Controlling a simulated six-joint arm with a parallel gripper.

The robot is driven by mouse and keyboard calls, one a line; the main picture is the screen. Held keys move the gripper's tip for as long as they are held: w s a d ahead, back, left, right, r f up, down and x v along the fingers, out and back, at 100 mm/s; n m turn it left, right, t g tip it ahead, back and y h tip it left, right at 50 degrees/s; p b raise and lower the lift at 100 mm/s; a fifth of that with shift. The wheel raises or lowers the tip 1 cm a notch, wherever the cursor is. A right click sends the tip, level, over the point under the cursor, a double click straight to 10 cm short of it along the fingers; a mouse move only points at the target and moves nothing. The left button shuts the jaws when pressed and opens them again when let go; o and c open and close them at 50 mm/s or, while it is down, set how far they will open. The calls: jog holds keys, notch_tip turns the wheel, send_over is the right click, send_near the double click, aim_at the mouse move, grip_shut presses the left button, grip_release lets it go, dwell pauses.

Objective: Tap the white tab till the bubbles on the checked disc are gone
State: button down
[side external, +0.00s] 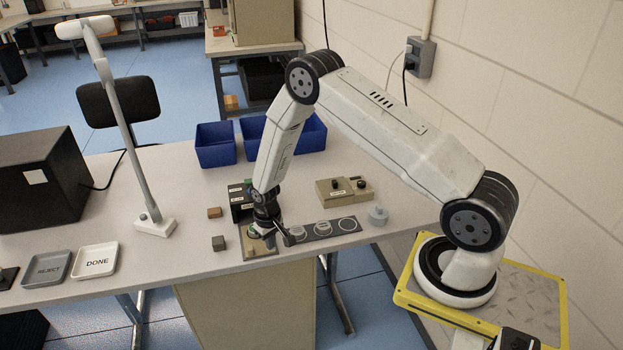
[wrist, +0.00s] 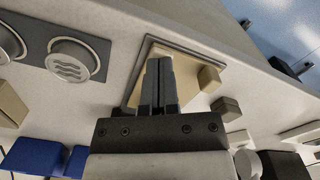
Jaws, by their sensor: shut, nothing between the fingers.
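My gripper (side external: 265,230) points down over a small tan press plate (side external: 262,247) near the table's front edge. In the wrist view the gripper's fingers (wrist: 159,62) are together and empty, in front of the tan plate with its grey rim (wrist: 186,72). I cannot tell whether they touch it. The white tab cannot be made out; the gripper covers much of the plate. A dark strip (side external: 312,237) beside the plate holds round discs. One disc (wrist: 72,64) shows wavy lines in the wrist view. I cannot pick out a checked disc or bubbles.
A brown block (side external: 214,212) and a grey block (side external: 219,243) lie left of the plate. A tan control box (side external: 342,194) and a grey round piece (side external: 378,214) stand to the right. Blue bins (side external: 215,147) are behind. Trays marked REJECT (side external: 47,280) and DONE (side external: 97,245) lie far left.

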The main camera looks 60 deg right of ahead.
jog(key=shift+r, duration=3.95)
jog(key=shift+r, duration=0.1)
jog(key=s+a+r+n+t, duration=0.1)
jog(key=s+a+r, duration=0.3)
jog(key=s+r, duration=0.4)
jog(key=s+a+r+n+t, duration=0.1)
jog(key=s+a+r+n, duration=0.1)
jog(key=s+r, duration=0.5)
jog(key=shift+s+a+r+t, duration=0.3)
jog(key=shift+s+a+r, duration=0.1)
jog(key=shift+a, duration=0.45)
jog(key=shift+w, duration=0.2)
